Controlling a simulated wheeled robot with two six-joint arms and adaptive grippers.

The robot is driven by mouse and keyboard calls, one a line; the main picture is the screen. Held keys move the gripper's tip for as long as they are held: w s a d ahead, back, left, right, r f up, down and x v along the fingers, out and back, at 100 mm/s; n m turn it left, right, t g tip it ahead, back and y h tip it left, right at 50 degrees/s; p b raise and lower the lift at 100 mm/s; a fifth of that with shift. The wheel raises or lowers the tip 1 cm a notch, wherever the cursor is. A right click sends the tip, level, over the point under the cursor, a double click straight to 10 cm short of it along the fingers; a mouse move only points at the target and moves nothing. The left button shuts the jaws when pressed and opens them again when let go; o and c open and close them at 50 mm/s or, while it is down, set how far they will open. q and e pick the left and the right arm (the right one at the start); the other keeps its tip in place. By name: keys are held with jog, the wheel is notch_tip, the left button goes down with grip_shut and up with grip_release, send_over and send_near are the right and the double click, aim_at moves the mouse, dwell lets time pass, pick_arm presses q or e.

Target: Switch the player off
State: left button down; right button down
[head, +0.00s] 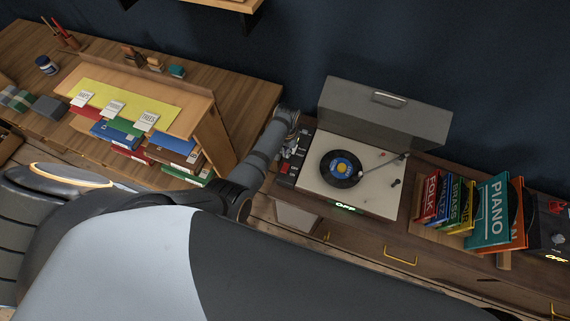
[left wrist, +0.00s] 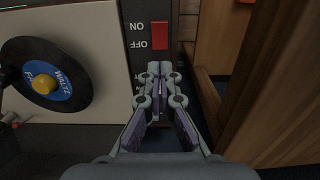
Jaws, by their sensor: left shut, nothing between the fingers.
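The record player (head: 385,190) stands on the wooden cabinet with its grey lid raised. A black record (head: 330,170) with a blue and yellow label lies on it. The green display (head: 346,207) on its front edge reads OFF. A dark control strip (head: 291,159) runs along its left side. In the left wrist view a red switch (left wrist: 160,35) sits beside ON and OFF markings. My left gripper (left wrist: 160,72) is shut and empty, its tips just below that switch in the picture; contact cannot be told. In the head view the left gripper (head: 290,146) is over the strip. My right gripper is not in view.
A wooden desk (head: 120,62) with a binder rack (head: 205,125) stands left of the player, close to my left arm. Several coloured record sleeves (head: 450,203) stand to the right. Another device (head: 548,235) is at the right edge. A shelf hangs above.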

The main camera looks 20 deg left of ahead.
pick_arm(q)
jog(key=shift+r, duration=1.85)
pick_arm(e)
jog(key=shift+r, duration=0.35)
pick_arm(q)
jog(key=shift+s, duration=0.1)
jog(key=s, duration=2)
jog(key=shift+a, duration=0.2)
jog(key=w, duration=1.8)
jog(key=shift+w+d, duration=0.2)
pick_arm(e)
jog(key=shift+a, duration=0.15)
